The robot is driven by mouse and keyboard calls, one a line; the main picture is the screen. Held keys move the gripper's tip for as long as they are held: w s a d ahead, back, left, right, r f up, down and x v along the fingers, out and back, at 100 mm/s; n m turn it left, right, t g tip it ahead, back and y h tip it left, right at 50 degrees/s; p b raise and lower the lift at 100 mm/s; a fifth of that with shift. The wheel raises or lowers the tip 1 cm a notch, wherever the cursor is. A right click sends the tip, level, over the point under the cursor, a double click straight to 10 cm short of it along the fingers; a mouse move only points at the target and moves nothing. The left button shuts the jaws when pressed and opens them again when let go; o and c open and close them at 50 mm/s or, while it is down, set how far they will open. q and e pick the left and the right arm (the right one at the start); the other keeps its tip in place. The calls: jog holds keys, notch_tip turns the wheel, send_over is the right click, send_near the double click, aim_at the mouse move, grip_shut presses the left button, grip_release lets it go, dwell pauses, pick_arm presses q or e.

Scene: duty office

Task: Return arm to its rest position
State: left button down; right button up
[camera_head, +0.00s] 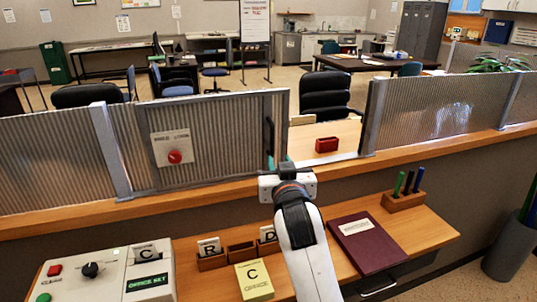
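My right arm (307,250) reaches up from the bottom edge, over the lower desk, to the wooden counter. My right gripper (280,161) points away from me at the left side of the window opening, next to the dark upright handle (269,140) of the ribbed sliding panel (225,125). Its body hides most of its fingers, so I cannot tell whether they are apart or touch the handle. My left gripper is not in view.
Beyond the opening a red block (326,145) sits on a wooden surface. On the desk are a control box (120,275), a card holder (212,262), a yellow card pack (254,281), a maroon folder (366,243) and a pen holder (403,200). A red button (174,157) is on the panel.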

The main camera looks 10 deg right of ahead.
jog(key=s+d+f+n+g+y, duration=0.1)
jog(key=s+d+f+g, duration=0.15)
jog(key=s+f, duration=0.65)
jog(key=s+d+f+g, duration=0.1)
jog(key=s+f+g, duration=0.35)
jog(key=f, duration=0.75)
jog(key=s+f+n+g+y, duration=0.1)
jog(key=s+f+g, duration=0.35)
jog(key=s, duration=0.75)
jog(key=s+f+n+g, duration=0.1)
jog(key=s+f+g, duration=0.2)
jog(key=s+f, duration=0.85)
jog(key=f, duration=2.1)
jog(key=s+d+f+g, duration=0.1)
jog(key=s+f, duration=0.7)
jog(key=s+d+f+g, duration=0.1)
jog(key=s+d+f, duration=0.1)
jog(key=s+f, duration=0.5)
jog(key=shift+s+d+f+n, duration=0.3)
jog(key=shift+s+f+n, duration=0.1)
jog(key=shift+s, duration=0.35)
